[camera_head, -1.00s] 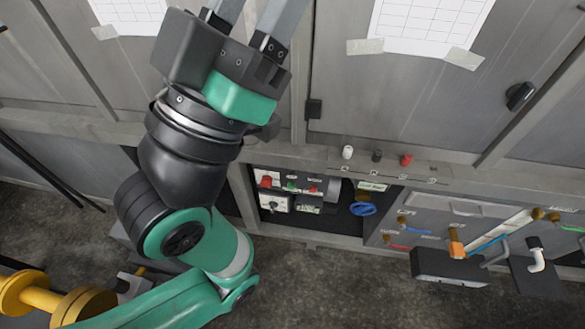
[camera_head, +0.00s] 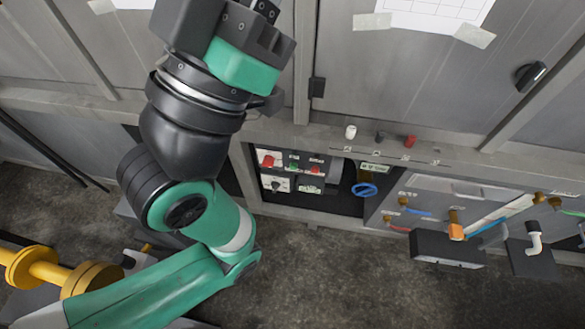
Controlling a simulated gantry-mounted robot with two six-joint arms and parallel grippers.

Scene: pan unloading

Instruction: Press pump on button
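A small control panel (camera_head: 290,173) with red and green buttons sits in a recess below the cabinet ledge. A red button (camera_head: 268,161) is at its upper left, a green button (camera_head: 292,166) is to its right, and another red one (camera_head: 315,170) is lower right. The labels are too small to read, so I cannot tell which is pump on. My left gripper (camera_head: 262,14) is at the top edge, above the panel in the picture and apart from it. Its fingertips are cut off by the frame. My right gripper is out of view.
White (camera_head: 351,132), black (camera_head: 379,137) and red (camera_head: 410,141) knobs stand on the ledge. A blue handwheel (camera_head: 364,190) is right of the panel. Pipes and a dark box (camera_head: 448,250) jut out at right. The floor (camera_head: 330,275) in front of the panel is clear.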

